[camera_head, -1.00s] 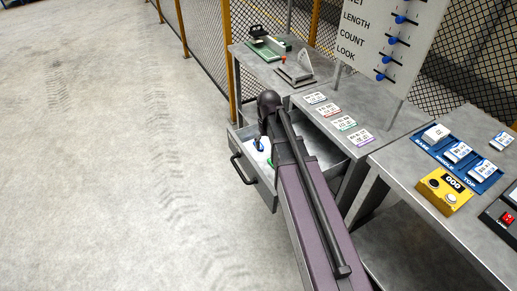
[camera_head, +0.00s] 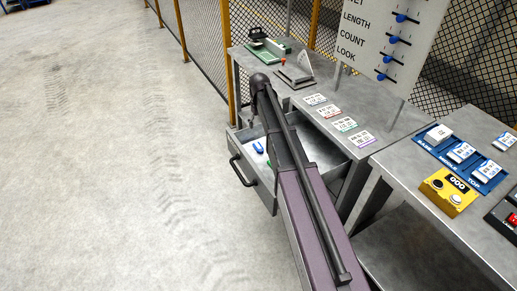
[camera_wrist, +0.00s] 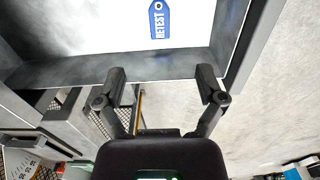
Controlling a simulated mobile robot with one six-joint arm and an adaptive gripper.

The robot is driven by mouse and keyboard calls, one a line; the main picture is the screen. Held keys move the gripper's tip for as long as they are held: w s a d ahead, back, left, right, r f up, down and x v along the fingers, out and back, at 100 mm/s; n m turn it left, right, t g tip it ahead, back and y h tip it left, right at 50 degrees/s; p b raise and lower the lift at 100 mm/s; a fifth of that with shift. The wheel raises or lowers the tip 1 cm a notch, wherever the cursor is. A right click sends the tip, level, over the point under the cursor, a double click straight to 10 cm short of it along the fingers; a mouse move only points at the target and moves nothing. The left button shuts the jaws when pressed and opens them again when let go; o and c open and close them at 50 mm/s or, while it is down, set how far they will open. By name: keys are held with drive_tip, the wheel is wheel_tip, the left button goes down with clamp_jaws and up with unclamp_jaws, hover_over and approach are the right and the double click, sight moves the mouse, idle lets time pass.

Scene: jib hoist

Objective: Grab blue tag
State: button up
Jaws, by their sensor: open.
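The blue tag (camera_head: 257,147) lies in the open drawer (camera_head: 240,170), left of my arm in the head view. My gripper (camera_wrist: 161,76) is open and empty in the wrist view. Its two fingers are apart, on either side of the tag's line and over the drawer's near wall. It is not touching the tag. My arm hides the gripper and part of the drawer in the head view.
A small green piece (camera_head: 269,163) shows in the drawer beside my arm. The drawer has a dark handle (camera_head: 241,171). Workbenches hold several label cards (camera_head: 345,124), a yellow button box (camera_head: 449,191) and a blue board (camera_head: 462,158). The floor at left is clear.

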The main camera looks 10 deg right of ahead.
drive_tip(key=shift+f, duration=0.15)
drive_tip(key=b, duration=0.9)
hover_over(259, 147)
drive_tip(key=f, duration=0.8)
drive_tip(key=shift+s+f, duration=0.15)
drive_tip(key=shift+s, duration=0.1)
drive_tip(key=shift+w+f+b, duration=0.15)
drive_tip(key=shift+f+b, duration=2.25)
drive_tip(key=shift+f, duration=0.2)
drive_tip(key=c, duration=1)
